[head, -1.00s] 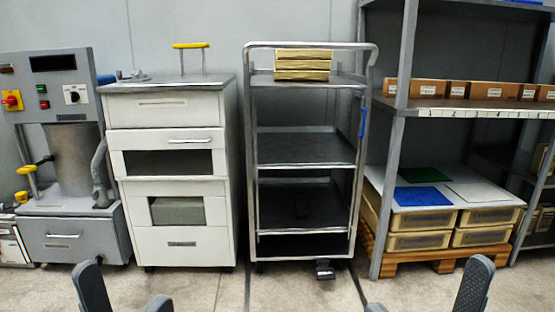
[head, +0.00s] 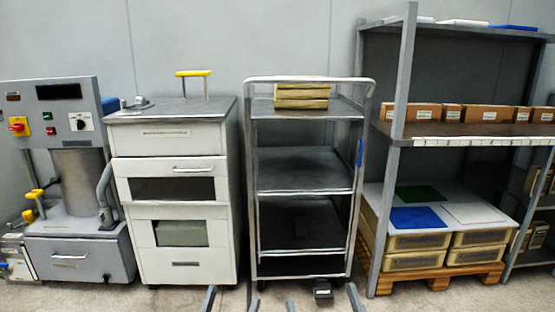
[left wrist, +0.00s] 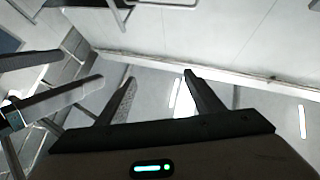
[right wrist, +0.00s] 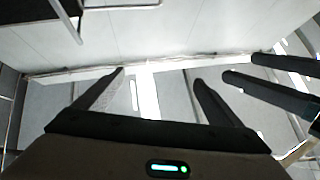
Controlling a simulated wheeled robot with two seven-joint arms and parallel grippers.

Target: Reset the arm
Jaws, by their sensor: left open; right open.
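In the head view only the fingertips of my two grippers show, at the bottom edge and close together in front of the trolley. My left gripper (head: 231,300) is open, and its two spread fingers also show in the left wrist view (left wrist: 158,85) with nothing between them. My right gripper (head: 322,301) is open, and its fingers stand apart and empty in the right wrist view (right wrist: 158,78). Each wrist view also shows the other gripper's fingers close beside. My arms are otherwise out of the head view.
A metal trolley (head: 300,188) bears stacked yellowish trays (head: 301,97). A white drawer cabinet (head: 183,265) and a grey machine (head: 65,225) stand left of it. A shelf rack (head: 470,142) with boxes stands right, beside crates on a wooden pallet (head: 440,278). Some floor shows in front.

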